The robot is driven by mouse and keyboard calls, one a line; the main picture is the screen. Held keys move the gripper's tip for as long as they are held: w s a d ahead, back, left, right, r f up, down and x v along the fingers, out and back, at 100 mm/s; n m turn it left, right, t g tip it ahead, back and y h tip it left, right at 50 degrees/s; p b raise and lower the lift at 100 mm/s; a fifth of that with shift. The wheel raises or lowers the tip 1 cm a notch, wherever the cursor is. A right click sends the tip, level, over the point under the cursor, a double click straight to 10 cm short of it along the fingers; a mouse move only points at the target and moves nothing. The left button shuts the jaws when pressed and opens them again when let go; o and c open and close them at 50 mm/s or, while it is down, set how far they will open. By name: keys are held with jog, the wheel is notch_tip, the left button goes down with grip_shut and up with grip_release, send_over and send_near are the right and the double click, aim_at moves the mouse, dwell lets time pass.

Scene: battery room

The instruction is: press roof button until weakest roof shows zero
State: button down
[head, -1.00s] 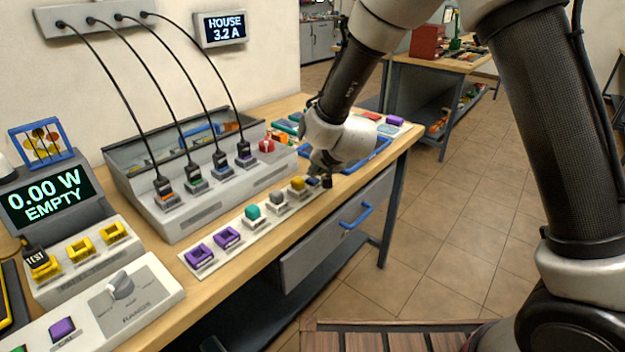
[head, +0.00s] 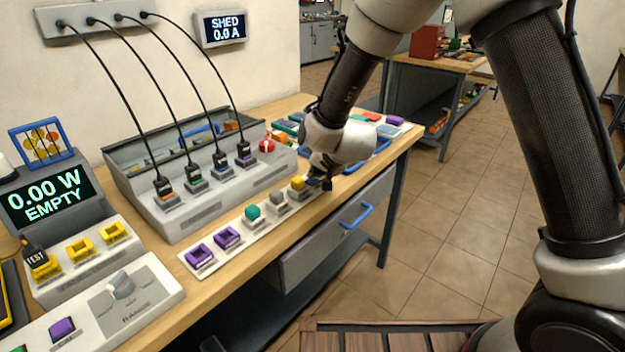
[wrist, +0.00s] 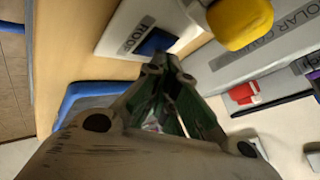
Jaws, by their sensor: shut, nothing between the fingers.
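The wall display (head: 221,27) reads SHED 0.0 A. The blue button (wrist: 157,42) sits on a pale strip beside a label that seems to read ROOF, partly cut by my fingers. My gripper (wrist: 165,68) is shut and empty, its fingertips at the near edge of the blue button; I cannot tell whether they press it. In the head view my gripper (head: 319,183) is at the far end of the button strip (head: 215,257) and mostly hides the blue button.
A yellow button (head: 298,183) stands right beside my fingers, also large in the wrist view (wrist: 240,20). Grey, teal and purple controls follow along the strip. A panel with several black plugs (head: 190,205) stands behind. The meter (head: 45,195) reads 0.00 W EMPTY.

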jog(key=shift+r, duration=0.8)
